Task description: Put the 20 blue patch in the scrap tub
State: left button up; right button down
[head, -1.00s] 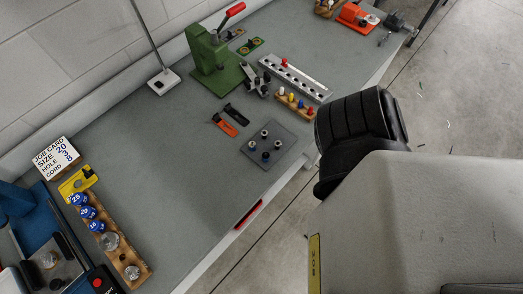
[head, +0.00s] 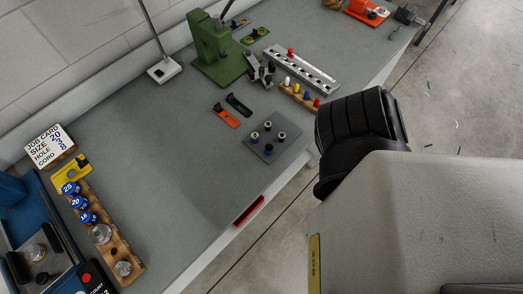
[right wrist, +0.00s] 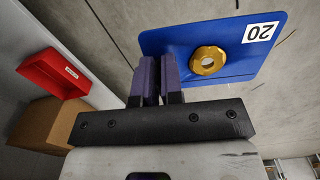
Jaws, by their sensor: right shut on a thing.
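The blue patch (right wrist: 178,48) shows in the right wrist view, with a white label reading 20 and a brass eyelet ring near its middle. My right gripper (right wrist: 157,78) has purple fingers shut on the patch's near left edge. The patch hangs over the grey concrete floor, clear of other things. A red open tub (right wrist: 58,72) with a small, unreadable label is at the left of the right wrist view, apart from the patch. I cannot confirm that it is the scrap tub. My left gripper is not in view, and the head view shows neither gripper.
A brown box (right wrist: 48,124) stands by the red tub. In the head view, the grey bench (head: 150,160) carries a green press (head: 215,55), a plate with pegs (head: 285,148), a wooden die rack (head: 128,252) and a job card (head: 48,145) reading size 20. The middle bench is mostly clear.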

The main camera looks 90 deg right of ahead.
jog(key=w+d+f+m+b, duration=0.4)
jog(key=w+d+f+b, duration=0.1)
jog(key=w, duration=0.6)
jog(key=w+d+f+m+b, duration=0.4)
jog(key=w+d+f+b, duration=0.1)
jog(key=w, duration=0.6)
jog(key=w+d+f+m+b, duration=0.3)
jog(key=w+d+f+b, duration=0.25)
jog(key=w, duration=0.45)
jog(key=w+d+m+b, duration=0.4)
jog(key=w+d+m, duration=0.3)
jog(key=w, duration=0.4)
jog(key=shift+n, duration=0.7)
jog(key=f+b, duration=0.6)
jog(key=d+f+b, duration=0.1)
jog(key=f+b, duration=0.2)
jog(key=b, duration=0.1)
jog(key=shift+f+b, duration=0.4)
jog(key=shift+b, duration=0.2)
jog(key=shift+f+b, duration=0.4)
jog(key=shift+f, duration=0.15)
